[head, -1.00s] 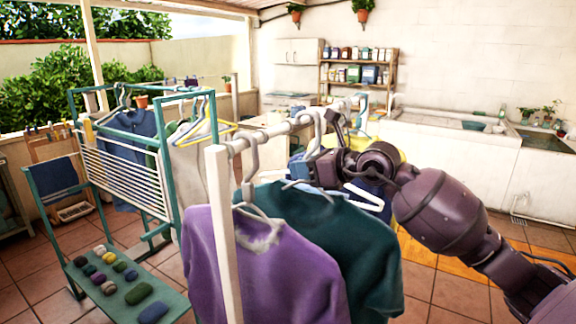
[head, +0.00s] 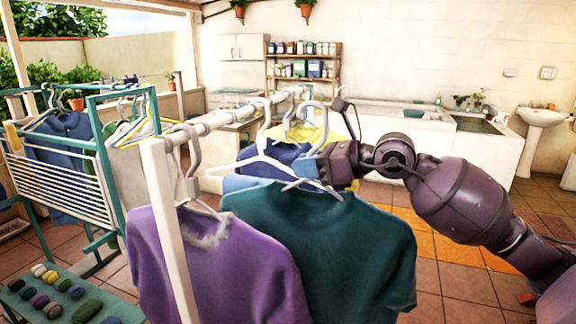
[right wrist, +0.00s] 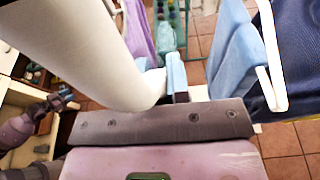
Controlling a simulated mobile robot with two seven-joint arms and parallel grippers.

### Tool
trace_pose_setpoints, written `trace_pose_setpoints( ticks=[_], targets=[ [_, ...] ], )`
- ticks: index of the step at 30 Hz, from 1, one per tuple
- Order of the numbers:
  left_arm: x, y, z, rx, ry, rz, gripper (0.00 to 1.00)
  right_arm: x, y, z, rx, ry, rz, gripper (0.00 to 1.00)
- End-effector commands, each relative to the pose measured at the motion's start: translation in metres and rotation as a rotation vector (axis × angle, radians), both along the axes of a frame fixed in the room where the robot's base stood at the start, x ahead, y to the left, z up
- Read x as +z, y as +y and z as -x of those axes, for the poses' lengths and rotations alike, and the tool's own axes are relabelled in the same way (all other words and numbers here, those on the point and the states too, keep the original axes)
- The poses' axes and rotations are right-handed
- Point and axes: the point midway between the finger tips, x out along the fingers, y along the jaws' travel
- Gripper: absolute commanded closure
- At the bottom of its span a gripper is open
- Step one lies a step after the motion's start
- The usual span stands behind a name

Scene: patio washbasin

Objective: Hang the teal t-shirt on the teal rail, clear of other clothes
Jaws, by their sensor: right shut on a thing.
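The teal t-shirt (head: 330,245) hangs upright on a pale hanger whose hook (head: 318,108) shows to the right of the white rail, apart from it in the picture. My right gripper (head: 318,168), with light blue fingertips, is shut on this hanger, just above the shirt's neck. In the right wrist view, a blue fingertip (right wrist: 176,74) shows against a large white shape; the teal shirt cannot be made out there. The teal rail (head: 118,96) is the top bar of the drying frame at left, with blue, green and white clothes on hangers.
The white rail (head: 225,115) holds a purple shirt (head: 205,265) beside the teal one, with dark blue and yellow clothes behind. Its post (head: 168,230) stands between the teal shirt and the teal frame. White slats (head: 55,165) front that frame; a low shelf of balled socks lies below.

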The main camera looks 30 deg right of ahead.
Motion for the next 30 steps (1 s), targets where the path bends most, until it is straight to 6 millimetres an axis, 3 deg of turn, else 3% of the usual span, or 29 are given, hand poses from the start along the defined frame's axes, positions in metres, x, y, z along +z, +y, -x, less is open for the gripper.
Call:
trace_pose_setpoints(
  ticks=[10, 30],
  targets=[
    [-0.007, 0.001, 0.005, 0.002, 0.01, 0.0, 0.53, 0.001, -0.027, 0.035, -0.002, 0.0, 0.002, 1.0],
    [0.003, 0.0, 0.0, 0.0, -0.001, 0.0, 0.53, 0.005, -0.079, 0.103, -0.001, -0.001, 0.0, 1.0]
  ],
)
